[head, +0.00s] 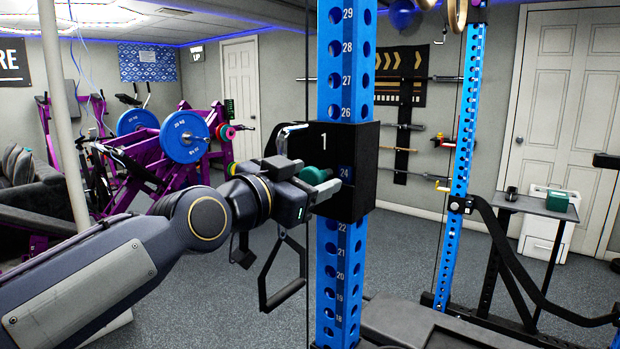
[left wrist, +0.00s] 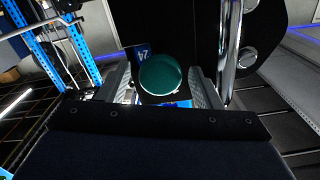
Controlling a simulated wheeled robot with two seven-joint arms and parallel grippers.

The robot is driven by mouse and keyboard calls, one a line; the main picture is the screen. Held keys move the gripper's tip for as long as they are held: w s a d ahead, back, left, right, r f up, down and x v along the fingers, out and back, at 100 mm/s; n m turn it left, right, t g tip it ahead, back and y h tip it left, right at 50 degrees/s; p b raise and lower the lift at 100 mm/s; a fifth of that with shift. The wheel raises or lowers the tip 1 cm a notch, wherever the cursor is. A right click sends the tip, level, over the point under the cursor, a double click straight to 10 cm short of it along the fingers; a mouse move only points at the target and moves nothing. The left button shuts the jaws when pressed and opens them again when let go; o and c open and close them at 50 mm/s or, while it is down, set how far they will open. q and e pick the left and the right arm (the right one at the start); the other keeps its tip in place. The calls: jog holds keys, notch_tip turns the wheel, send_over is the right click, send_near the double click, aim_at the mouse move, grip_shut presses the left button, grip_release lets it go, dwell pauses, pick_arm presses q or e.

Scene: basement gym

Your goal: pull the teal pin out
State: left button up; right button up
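The teal pin (head: 314,175) sticks out of the side of the black carriage (head: 362,150) marked 1, on the blue numbered upright (head: 345,60), near number 24. My left gripper (head: 325,184) is at the pin's knob, coming from the left. In the left wrist view the round teal knob (left wrist: 161,75) lies between the two grey fingers (left wrist: 161,88), with a narrow gap seen on each side. The fingers look open around it, not closed on it. The pin's shaft is hidden behind the knob. My right gripper is in neither view.
A chrome handle (head: 292,130) stands beside the carriage, just above my gripper. A black stirrup-shaped handle (head: 283,270) hangs below my wrist. A second blue upright (head: 461,150) and a small side table (head: 535,207) with a teal box (head: 557,200) stand to the right.

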pick_arm(q)
jog(key=v, duration=0.7)
jog(key=shift+s+a, duration=0.2)
jog(key=shift+s, duration=0.05)
jog(key=s+a+f+n+g+y+p, duration=0.45)
jog(key=s+a+f+n+p, duration=0.2)
jog(key=a+f, duration=0.6)
jog(key=s+a+f+n+g+y+p, duration=0.2)
jog(key=s+f+n+g+p, duration=0.2)
jog(key=s+f, duration=1)
jog(key=shift+s+n, duration=0.7)
jog(key=shift+n, duration=0.05)
